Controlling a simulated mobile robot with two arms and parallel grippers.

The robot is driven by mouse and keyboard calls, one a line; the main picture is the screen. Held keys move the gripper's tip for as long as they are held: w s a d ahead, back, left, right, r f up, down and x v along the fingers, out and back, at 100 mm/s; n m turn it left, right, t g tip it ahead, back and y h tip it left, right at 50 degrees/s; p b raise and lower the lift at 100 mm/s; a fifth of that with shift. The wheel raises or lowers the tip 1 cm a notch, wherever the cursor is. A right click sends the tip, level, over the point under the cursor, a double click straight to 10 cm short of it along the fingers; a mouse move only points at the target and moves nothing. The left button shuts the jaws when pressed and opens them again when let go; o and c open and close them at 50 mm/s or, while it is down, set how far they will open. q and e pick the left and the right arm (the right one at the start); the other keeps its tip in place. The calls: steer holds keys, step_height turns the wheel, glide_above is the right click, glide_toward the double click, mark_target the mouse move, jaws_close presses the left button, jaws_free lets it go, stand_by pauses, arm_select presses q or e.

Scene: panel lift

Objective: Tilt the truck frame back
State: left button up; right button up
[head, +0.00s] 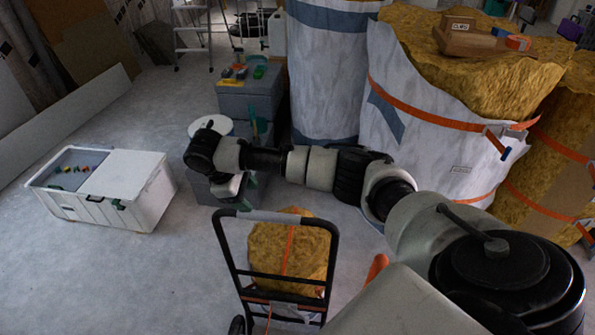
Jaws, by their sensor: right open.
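The truck frame (324,257) is a black tubular hand-truck frame with a grey sleeve on its top bar, at the bottom centre of the head view. A yellow-brown bundle with an orange strap (268,262) shows through the frame. My right arm reaches in from the right, passing above and behind the truck in the picture. My right gripper (228,188) is at the arm's far end, just above the frame's top left corner in the picture. It is open and looks empty; its fingers are small and partly dark. I cannot tell whether it touches the frame. My left gripper is out of view.
A white bin (140,188) with small coloured items stands on the floor at left. Grey boxes (240,103) stand behind my gripper. Large wrapped yellow bales (425,130) fill the back right. The floor between bin and truck is clear.

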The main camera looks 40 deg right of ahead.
mark_target(266, 214)
steer(key=p+x, duration=0.1)
steer(key=x, duration=0.8)
steer(key=shift+s+d+f+p, duration=0.1)
steer(key=shift+d+f+p, duration=0.1)
steer(key=shift+d+p, duration=0.15)
steer(key=shift+a+f, duration=0.2)
steer(key=shift+f, duration=0.1)
steer(key=shift+d, duration=0.1)
steer(key=shift+c, duration=0.3)
jaws_close()
